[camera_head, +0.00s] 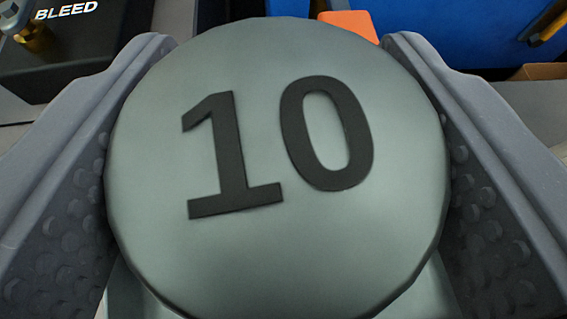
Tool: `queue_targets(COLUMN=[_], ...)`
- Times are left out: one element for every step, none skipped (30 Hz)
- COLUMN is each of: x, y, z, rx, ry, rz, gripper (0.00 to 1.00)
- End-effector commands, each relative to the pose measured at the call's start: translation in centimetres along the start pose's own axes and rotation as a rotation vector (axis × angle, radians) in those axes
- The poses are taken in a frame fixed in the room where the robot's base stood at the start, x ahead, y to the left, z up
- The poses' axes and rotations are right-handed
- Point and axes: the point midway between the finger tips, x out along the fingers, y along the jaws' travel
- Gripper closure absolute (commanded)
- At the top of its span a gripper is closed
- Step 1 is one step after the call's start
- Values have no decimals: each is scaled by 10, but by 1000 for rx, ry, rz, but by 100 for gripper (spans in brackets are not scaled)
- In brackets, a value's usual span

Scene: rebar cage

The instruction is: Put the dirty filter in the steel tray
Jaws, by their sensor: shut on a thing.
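My gripper (278,62) is shut on a grey-green round thing marked "10" (265,240). The thing fills the middle of the view, with its flat, many-sided face toward the camera and the black digits slightly tilted. One grey, dimpled jaw presses on its left side and the other on its right. I cannot tell from this face whether it is the dirty filter. No steel tray can be made out. The held thing hides most of what lies beyond it.
A black block labelled "BLEED" (85,50), with a brass fitting (33,36), is at the upper left. A blue bin or panel (455,28) is at the upper right. An orange thing (349,22) shows just beyond the held thing.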

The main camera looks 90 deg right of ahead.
Motion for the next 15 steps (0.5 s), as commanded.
queue_targets(x=[3, 5, 7, 9, 10, 11, 12, 12, 11, 11, 11, 11, 11, 11, 11], y=[1, 1, 1, 1, 1, 1, 1, 1, 0, 0, 0, 0, 0, 0, 0], z=[8, 12, 17, 21, 24, 27, 28, 28, 28, 27, 27, 27, 27, 27, 27], rx=[0, -1, -1, -1, -1, -1, -1, -1, -1, 0, 0, 0, 0, 0, 0], ry=[-1, 0, 0, 0, 0, -1, -1, -1, 0, 0, 0, 0, 0, 0, 0], rz=[1, 1, 1, 1, 1, 1, 1, 1, 1, 0, 1, 1, 1, 1, 0], gripper=[75, 75, 75, 75, 75, 75, 75, 75, 75, 75, 75, 75, 75, 75, 75])
